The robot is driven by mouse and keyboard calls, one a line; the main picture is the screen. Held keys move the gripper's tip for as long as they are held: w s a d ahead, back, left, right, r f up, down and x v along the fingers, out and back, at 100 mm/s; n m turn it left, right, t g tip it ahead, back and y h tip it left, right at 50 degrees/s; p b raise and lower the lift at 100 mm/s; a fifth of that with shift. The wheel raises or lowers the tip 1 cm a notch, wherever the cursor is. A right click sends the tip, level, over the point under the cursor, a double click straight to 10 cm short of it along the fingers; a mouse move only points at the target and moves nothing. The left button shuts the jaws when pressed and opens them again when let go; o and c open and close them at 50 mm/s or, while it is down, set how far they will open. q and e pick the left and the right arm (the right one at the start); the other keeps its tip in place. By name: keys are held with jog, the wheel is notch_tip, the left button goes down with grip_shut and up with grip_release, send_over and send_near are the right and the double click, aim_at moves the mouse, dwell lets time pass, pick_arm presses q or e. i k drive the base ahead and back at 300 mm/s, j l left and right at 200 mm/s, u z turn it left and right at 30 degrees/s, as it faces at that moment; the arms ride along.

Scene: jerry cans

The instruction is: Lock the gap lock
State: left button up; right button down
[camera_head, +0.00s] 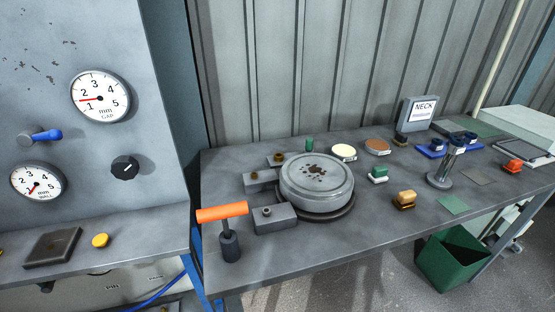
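No part in view carries a readable gap lock label. On the grey panel at the left, a round gauge marked "mm GAP" (100,97) has a red needle near 1. Below it, a lever with a blue handle (46,135) points right, roughly level, from a grey pivot. A black round knob (125,167) with a small white mark sits to its right. A second gauge in mm (38,182) is at lower left; its lower word is too small to read surely. Neither of my grippers is in view.
A yellow button (100,240) and a dark square plate (53,248) lie on the ledge below. The right bench holds a grey round can part (317,181), an orange-handled lever (222,212), a "NECK" sign (421,110) and small coloured blocks. A green bin (454,258) stands below.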

aim_at(28, 138)
jog(key=u, duration=1.6)
